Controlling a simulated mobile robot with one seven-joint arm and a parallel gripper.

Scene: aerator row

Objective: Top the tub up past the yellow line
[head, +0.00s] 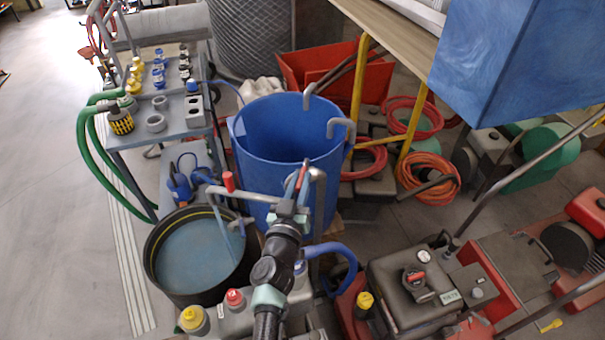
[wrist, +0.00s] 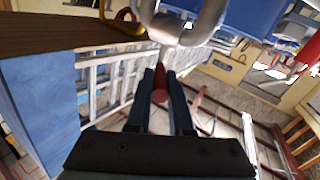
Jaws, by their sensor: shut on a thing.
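The black round tub (head: 152,262) stands at the lower left with grey-blue water (head: 198,258) in it. A yellow line (head: 172,222) runs around its inner wall and shows above the water at the far side. A grey pipe (head: 255,195) reaches over the tub, and a pale streak like a thin stream (head: 224,228) runs down from it. My gripper (head: 302,182) is at the pipe's right end, shut on a red lever. In the wrist view, the red lever (wrist: 161,78) sits between the two dark fingers (wrist: 160,100).
A big blue barrel (head: 285,140) stands behind the pipe. A red-handled valve (head: 228,181) sits on the pipe. A grey cart (head: 178,125) with bottles and green hoses is at left. Machinery (head: 410,280) and red hoses crowd the right. The floor at far left is clear.

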